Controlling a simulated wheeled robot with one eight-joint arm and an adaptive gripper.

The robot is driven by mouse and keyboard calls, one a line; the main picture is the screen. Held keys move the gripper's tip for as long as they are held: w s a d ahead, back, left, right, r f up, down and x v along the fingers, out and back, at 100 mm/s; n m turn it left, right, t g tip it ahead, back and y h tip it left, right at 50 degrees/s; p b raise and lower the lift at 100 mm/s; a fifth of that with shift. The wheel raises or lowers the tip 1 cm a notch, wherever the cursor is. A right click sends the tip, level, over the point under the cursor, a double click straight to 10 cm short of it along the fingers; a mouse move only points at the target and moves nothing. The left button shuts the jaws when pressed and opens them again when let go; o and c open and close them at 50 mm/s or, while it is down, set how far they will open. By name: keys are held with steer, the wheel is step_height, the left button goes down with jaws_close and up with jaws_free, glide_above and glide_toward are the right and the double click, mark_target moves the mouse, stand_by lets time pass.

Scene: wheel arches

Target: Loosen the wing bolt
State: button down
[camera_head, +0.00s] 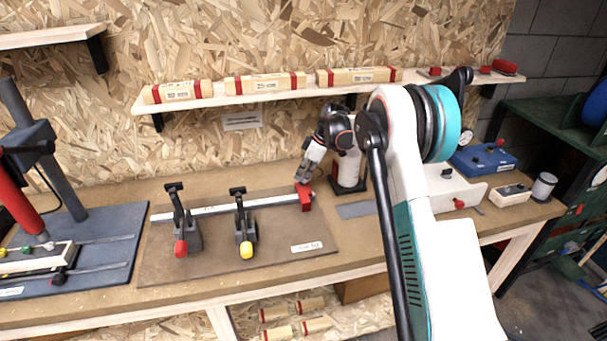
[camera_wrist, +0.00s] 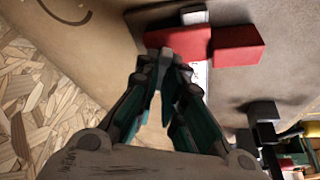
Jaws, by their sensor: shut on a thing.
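The red stop block (camera_head: 306,196) sits on the pale metal rail (camera_head: 240,205) near its right end. In the wrist view the red block (camera_wrist: 236,45) shows close up, with the rail (camera_wrist: 195,17) running under it. My gripper (camera_head: 303,177) reaches down to the block from above. In the wrist view its two fingers (camera_wrist: 166,56) are nearly together, with their tips at the block's near edge. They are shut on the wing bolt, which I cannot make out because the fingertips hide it.
Two toggle clamps, with a red grip (camera_head: 181,248) and a yellow grip (camera_head: 246,250), stand on the brown board (camera_head: 210,265) left of the block. A shelf (camera_head: 240,97) with wooden blocks hangs behind.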

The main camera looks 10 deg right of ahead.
steer(key=n+g, duration=0.1)
steer(key=n, duration=0.2)
steer(key=shift+w+d+f+n, duration=0.1)
steer(key=shift+n, duration=0.2)
steer(key=shift+n+g+p, duration=0.3)
steer(key=shift+n+g, duration=0.5)
steer(key=shift+n, duration=0.9)
steer(key=c, duration=1.7)
jaws_free()
steer(key=shift+w+f, duration=0.1)
steer(key=shift+r, duration=0.2)
steer(key=v, duration=1.1)
steer(key=shift+d+r, duration=0.3)
steer(key=shift+w, duration=0.1)
